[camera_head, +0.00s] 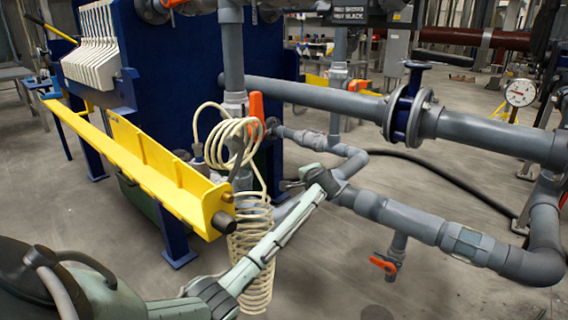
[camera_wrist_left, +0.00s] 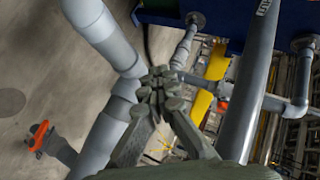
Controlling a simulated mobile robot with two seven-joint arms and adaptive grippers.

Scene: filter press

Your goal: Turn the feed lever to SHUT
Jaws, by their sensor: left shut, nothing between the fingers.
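Several orange valve levers show, and no readable label tells which is the feed lever. One orange lever (camera_head: 256,112) stands upright beside the coiled hose. Another orange lever (camera_head: 383,264) sits on a short branch below the grey pipe, right of my arm. It also shows at the left of the left wrist view (camera_wrist_left: 40,136). A third orange lever (camera_head: 358,85) is farther back. My left gripper (camera_head: 318,180) is shut and empty, over the bend of the grey pipe; whether it touches the pipe is unclear. Its closed fingertips (camera_wrist_left: 160,86) show in the left wrist view. My right gripper is not in view.
A cream coiled hose (camera_head: 250,245) hangs behind my left forearm. A yellow trough (camera_head: 150,165) of the blue press lies to the left. Grey pipes (camera_head: 400,215) with a blue flange valve (camera_head: 405,105) fill the right. Open floor (camera_head: 450,205) shows between the pipes.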

